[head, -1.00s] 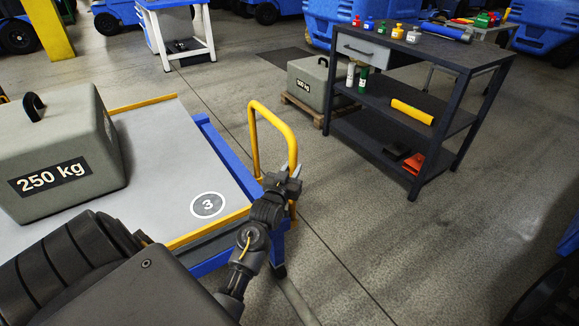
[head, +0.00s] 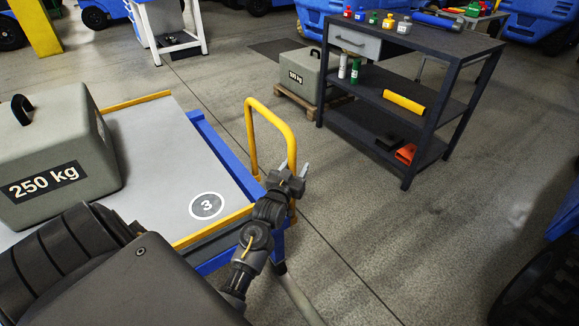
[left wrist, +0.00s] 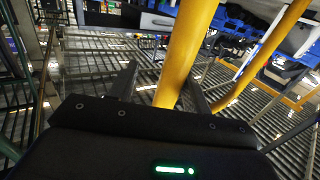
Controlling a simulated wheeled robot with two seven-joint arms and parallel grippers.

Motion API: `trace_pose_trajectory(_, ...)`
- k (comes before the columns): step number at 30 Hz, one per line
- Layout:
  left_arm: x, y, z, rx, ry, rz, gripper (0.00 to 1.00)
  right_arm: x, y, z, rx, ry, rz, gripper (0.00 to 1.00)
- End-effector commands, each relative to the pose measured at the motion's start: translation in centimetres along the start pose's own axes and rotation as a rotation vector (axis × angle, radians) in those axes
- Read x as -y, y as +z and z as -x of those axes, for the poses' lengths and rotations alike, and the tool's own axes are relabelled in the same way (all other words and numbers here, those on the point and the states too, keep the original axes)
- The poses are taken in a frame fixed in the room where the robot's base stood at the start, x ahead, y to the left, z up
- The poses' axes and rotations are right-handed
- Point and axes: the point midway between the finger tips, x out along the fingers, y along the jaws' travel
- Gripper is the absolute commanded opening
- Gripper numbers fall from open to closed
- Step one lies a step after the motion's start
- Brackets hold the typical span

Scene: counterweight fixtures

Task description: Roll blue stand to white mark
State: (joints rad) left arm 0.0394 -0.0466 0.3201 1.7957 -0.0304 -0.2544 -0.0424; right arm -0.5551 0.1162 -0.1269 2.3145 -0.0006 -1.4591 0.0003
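The blue stand (head: 226,158) is at the left in the head view, with a grey top, yellow edge strips and a white "3" disc (head: 207,206). A grey 250 kg weight (head: 75,140) rests on it. A yellow hoop handle (head: 250,135) rises from its right end. My left gripper (head: 295,172) is at the handle's near leg, with its fingers apart. In the left wrist view, the yellow bar (left wrist: 186,45) runs between the open fingers; a gap shows on its left side. I cannot make out a white floor mark. My right gripper is out of view.
A dark shelf unit (head: 400,110) with bottles and a yellow roll stands at the back right. Another grey weight (head: 300,75) sits on a pallet behind it. Blue vehicles line the back and right edge. Floor (head: 400,235) between stand and shelf is clear.

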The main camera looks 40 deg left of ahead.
Motion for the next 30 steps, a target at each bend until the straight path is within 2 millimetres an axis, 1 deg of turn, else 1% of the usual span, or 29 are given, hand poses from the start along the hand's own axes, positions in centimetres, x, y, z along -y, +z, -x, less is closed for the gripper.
trace_pose_trajectory(11,0.6,-0.2,0.1,-0.004,-0.007,-0.003,0.45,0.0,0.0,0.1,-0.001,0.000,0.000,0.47)
trace_pose_trajectory(14,0.6,-0.2,0.5,-0.004,-0.008,-0.003,0.45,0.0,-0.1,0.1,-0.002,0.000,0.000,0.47)
trace_pose_trajectory(17,0.5,-0.2,1.6,-0.003,-0.007,-0.003,0.45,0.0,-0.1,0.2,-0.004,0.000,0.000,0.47)
trace_pose_trajectory(24,0.3,-0.2,6.4,-0.003,-0.005,-0.002,0.45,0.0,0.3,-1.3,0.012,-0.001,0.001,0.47)
trace_pose_trajectory(27,0.3,-0.1,8.2,-0.002,-0.004,-0.002,0.45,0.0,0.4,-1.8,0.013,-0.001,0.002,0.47)
trace_pose_trajectory(30,0.3,-0.1,9.5,-0.002,-0.004,-0.002,0.45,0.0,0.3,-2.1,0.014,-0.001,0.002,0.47)
